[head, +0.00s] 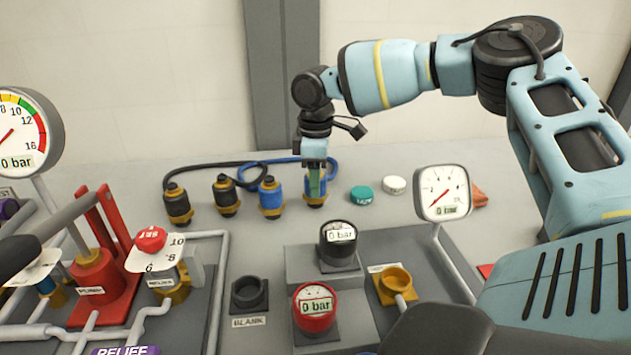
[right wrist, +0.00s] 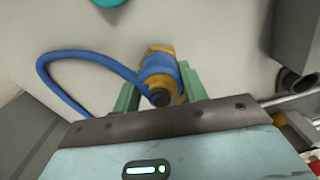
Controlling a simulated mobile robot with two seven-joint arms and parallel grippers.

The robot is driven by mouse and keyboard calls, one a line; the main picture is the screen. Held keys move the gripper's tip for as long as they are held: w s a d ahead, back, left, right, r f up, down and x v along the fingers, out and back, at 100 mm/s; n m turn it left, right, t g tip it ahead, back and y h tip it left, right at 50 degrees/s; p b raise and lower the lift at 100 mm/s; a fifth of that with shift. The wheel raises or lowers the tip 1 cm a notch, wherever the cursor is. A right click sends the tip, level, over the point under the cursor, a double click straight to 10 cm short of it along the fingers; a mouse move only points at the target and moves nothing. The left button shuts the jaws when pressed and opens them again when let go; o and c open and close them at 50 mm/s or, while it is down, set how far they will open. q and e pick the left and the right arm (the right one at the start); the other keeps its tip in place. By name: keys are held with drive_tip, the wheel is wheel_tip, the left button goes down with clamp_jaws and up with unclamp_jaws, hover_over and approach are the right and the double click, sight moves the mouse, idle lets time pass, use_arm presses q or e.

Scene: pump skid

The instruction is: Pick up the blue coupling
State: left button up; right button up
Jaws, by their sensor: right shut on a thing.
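A blue coupling (head: 315,199) with a dark yellow base stands upright at the back of the bench, at the right end of a row of couplings. My right gripper (head: 315,180) reaches down onto it from above and is shut on it. In the right wrist view the coupling (right wrist: 158,72) sits between the two green fingers (right wrist: 160,92), with a blue hose joined to it. I cannot tell whether its base touches the bench. A second blue coupling (head: 271,198) stands just to the left. My left gripper is not in view.
Two dark couplings, one (head: 226,196) nearer and one (head: 177,204) farther left, share the row. Teal (head: 361,194) and white (head: 395,184) caps lie to the right. Gauges, a red pump (head: 97,278) and pipes fill the front. A black gauge (head: 339,240) stands in front of the held coupling.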

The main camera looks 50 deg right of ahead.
wheel_tip(320, 180, up, 18)
drive_tip(key=p, duration=0.1)
drive_tip(key=shift+f, duration=0.15)
idle(0.3)
